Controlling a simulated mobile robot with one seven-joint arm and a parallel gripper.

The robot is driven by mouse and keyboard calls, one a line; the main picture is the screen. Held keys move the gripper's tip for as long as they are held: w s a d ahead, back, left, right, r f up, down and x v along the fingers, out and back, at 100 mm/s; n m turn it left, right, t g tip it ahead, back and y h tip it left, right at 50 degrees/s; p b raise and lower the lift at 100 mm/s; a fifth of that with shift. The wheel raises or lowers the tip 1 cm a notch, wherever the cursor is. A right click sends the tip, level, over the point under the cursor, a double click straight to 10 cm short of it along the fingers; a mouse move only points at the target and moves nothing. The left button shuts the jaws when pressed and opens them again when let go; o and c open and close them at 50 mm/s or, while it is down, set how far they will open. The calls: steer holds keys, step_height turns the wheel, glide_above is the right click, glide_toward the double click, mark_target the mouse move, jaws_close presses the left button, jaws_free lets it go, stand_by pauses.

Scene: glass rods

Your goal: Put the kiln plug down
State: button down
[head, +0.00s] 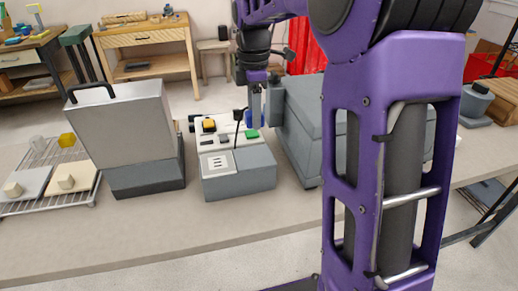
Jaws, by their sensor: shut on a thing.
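My gripper (256,118) points down over the back right of the grey control box (255,169). It is small in the picture, and its fingertips are hard to make out. A small black piece with a black cord (237,128) shows at the left of the fingers, and I take it for the kiln plug (240,114). The gripper is shut on it, though the contact itself is not clear. The cord hangs in front of the box's panel. A white socket plate (218,163) with dark slots is on the box's front left.
A grey case with a black handle (125,130) stands left of the control box. A larger grey housing (308,125) stands close on the right. A wire rack (50,192) with small blocks is at the far left. The bench front (200,228) is bare.

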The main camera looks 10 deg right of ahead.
mark_target(255, 156)
step_height(255, 156, down, 9)
steer(key=shift+r+b, duration=0.1)
steer(key=shift+b, duration=0.5)
steer(key=shift+f, duration=0.65)
steer(key=shift+c, duration=2.1)
jaws_free()
step_height(255, 156, up, 13)
steer(key=shift+r+p, duration=0.15)
steer(key=shift+p, duration=0.85)
